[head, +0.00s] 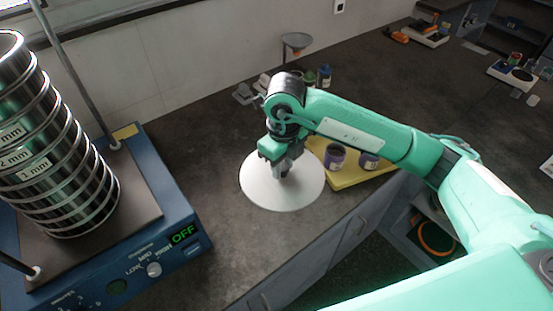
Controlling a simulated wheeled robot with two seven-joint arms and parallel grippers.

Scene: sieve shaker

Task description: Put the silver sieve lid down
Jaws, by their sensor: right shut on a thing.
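The sieve lid (270,193) is a pale, round disc low over the dark counter, near its front edge. I cannot tell whether it touches the counter. My right gripper (281,172) points down at the middle of the lid and is shut on it; the fingertips and the gripped part are partly hidden. The sieve stack (55,150), several silver rings with size labels, stands upright on the blue shaker (150,250) at the left. My left gripper is not in view.
A yellow tray (345,182) with purple-labelled jars (335,157) lies just right of the lid. Small bottles (324,76) and a funnel stand (296,42) stand behind my arm. Shaker rods rise beside the stack. Bare counter (190,135) lies between shaker and lid.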

